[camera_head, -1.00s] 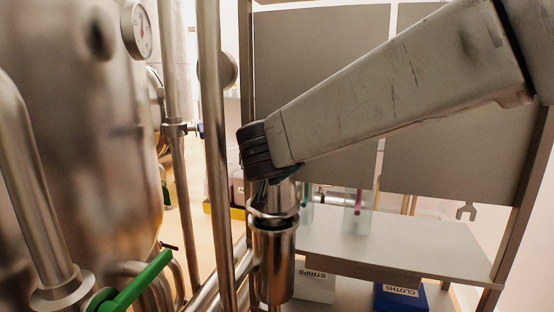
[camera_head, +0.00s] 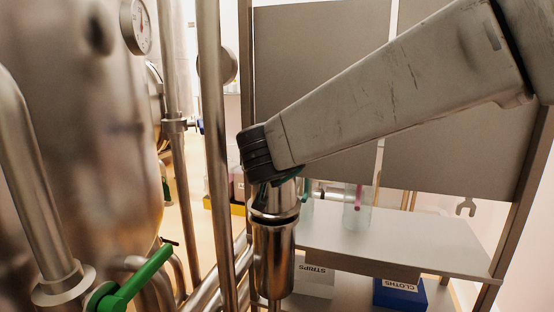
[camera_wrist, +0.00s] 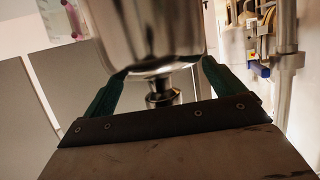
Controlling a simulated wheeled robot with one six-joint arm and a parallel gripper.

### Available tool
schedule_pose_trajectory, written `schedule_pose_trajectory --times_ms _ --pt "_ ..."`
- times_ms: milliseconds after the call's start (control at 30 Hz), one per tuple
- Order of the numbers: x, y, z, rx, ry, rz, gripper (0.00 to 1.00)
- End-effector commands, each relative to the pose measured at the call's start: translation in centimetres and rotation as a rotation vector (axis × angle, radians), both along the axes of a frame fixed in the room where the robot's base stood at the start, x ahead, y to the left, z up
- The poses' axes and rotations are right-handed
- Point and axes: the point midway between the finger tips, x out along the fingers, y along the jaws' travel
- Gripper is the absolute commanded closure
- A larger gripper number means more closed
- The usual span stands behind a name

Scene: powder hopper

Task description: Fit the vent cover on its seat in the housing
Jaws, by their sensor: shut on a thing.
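The vent cover (camera_head: 273,201) is a shiny metal piece below the end of my arm, in line above the metal cylinder of the housing (camera_head: 273,262). A dark band shows between them, and I cannot tell whether they touch. In the wrist view, the green fingers of my gripper (camera_wrist: 163,72) reach to either side of a large, blurred shiny metal body, which I take to be the cover (camera_wrist: 150,30). A short dark stem shows between the fingers. In the head view, my wrist hides most of the fingers. The seat itself is not clearly visible.
Upright pipes (camera_head: 216,150) stand close to the left of the cover. A large steel vessel (camera_head: 75,130) and a green valve handle (camera_head: 135,280) are further left. A shelf (camera_head: 400,245) lies to the right, with a blue cloths box (camera_head: 400,294) and a white strips box (camera_head: 315,283) below it.

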Motion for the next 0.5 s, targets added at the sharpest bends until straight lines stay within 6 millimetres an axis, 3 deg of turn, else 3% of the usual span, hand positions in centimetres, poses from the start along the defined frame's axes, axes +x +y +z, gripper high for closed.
schedule_pose_trajectory --times_ms 500 --pt "-0.01 0.07 -0.62 0.001 -0.002 0.001 0.4"
